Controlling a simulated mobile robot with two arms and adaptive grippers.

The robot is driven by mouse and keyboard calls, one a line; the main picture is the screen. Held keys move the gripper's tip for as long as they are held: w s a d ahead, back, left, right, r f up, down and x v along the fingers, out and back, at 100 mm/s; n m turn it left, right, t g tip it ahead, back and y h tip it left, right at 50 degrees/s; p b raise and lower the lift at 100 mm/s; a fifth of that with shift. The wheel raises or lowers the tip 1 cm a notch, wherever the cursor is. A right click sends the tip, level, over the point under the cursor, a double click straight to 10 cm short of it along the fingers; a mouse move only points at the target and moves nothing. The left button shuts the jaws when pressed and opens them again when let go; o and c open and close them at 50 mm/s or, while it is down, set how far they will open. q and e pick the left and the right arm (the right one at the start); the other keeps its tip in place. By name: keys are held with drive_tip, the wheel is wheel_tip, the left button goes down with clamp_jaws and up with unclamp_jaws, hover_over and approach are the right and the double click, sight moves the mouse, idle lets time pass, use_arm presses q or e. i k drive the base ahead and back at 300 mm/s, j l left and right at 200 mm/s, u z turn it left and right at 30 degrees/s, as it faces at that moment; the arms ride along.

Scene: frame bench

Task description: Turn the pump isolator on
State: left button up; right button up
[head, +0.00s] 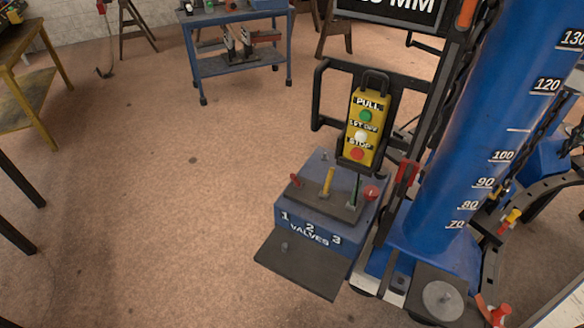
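No part in the head view carries a readable pump isolator label, so I cannot tell which control it is. A blue valve box (303,231) marked 1 2 3 VALVES has a red lever (295,180), a yellow lever (328,181) and a dark green lever (355,188) on top. A round red knob (371,192) sits at the right of these levers. Above the box hangs a yellow push-button pendant (362,129) with green, white and red buttons. Neither of my grippers is in view.
A blue column (487,120) with a number scale stands at the right. A dark plate (305,264) juts out in front of the valve box. A blue trolley (236,65) stands at the back, and a yellow-legged table (35,95) at the left. The floor between is clear.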

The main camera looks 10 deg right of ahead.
sight(371, 192)
drive_tip(key=i+j+u, duration=0.15)
drive_tip(key=i, duration=0.3)
drive_tip(key=i+j+u, duration=0.15)
drive_tip(key=i, duration=0.35)
drive_tip(key=i+z, duration=0.2)
drive_tip(key=z, duration=0.2)
drive_tip(key=i+j+z, duration=0.1)
drive_tip(key=z, duration=0.25)
drive_tip(key=i+j+z, duration=0.2)
drive_tip(key=z, duration=0.2)
drive_tip(key=i+j+z, duration=0.2)
drive_tip(key=z, duration=0.2)
